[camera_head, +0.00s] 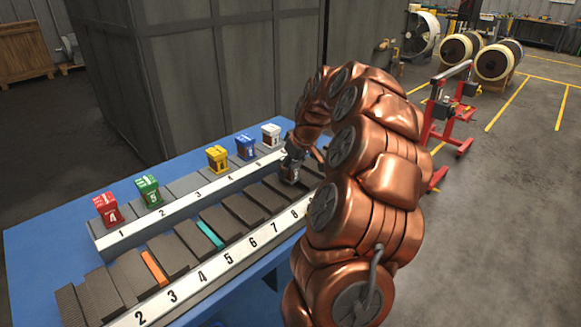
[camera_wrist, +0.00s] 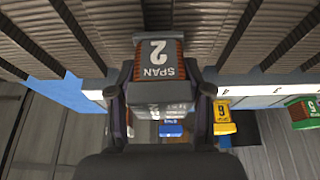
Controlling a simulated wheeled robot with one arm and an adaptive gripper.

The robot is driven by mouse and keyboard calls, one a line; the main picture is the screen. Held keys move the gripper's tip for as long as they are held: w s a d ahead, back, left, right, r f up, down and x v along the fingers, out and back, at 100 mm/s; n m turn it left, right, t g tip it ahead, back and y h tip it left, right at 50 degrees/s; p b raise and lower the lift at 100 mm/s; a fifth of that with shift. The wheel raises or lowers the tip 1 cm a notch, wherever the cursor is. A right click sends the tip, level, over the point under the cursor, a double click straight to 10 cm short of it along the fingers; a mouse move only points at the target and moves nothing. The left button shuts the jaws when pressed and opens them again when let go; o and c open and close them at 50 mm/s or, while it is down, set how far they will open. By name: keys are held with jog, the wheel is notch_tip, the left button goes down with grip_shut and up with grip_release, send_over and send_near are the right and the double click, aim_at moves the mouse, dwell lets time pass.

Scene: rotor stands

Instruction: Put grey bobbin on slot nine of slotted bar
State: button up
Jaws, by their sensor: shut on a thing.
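My gripper (camera_wrist: 171,100) is shut on the grey bobbin (camera_wrist: 158,60), which reads "SPAN 2" in the wrist view. In the head view my gripper (camera_head: 293,155) and the dark grey bobbin (camera_head: 289,172) are at the far right end of the slotted bar (camera_head: 190,292), over its dark ribbed slots. Numbers 2 to 8 show on the bar's white front strip. I cannot tell whether the bobbin touches the bar.
A second numbered rack (camera_head: 180,213) behind holds red (camera_head: 107,209), green (camera_head: 149,191), yellow (camera_head: 217,159), blue (camera_head: 246,147) and white (camera_head: 271,135) bobbins. Orange (camera_head: 154,268) and teal (camera_head: 210,234) strips lie between slots. Everything stands on a blue table (camera_head: 40,240).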

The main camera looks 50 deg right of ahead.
jog(key=shift+f, duration=0.2)
jog(key=o, duration=1.4)
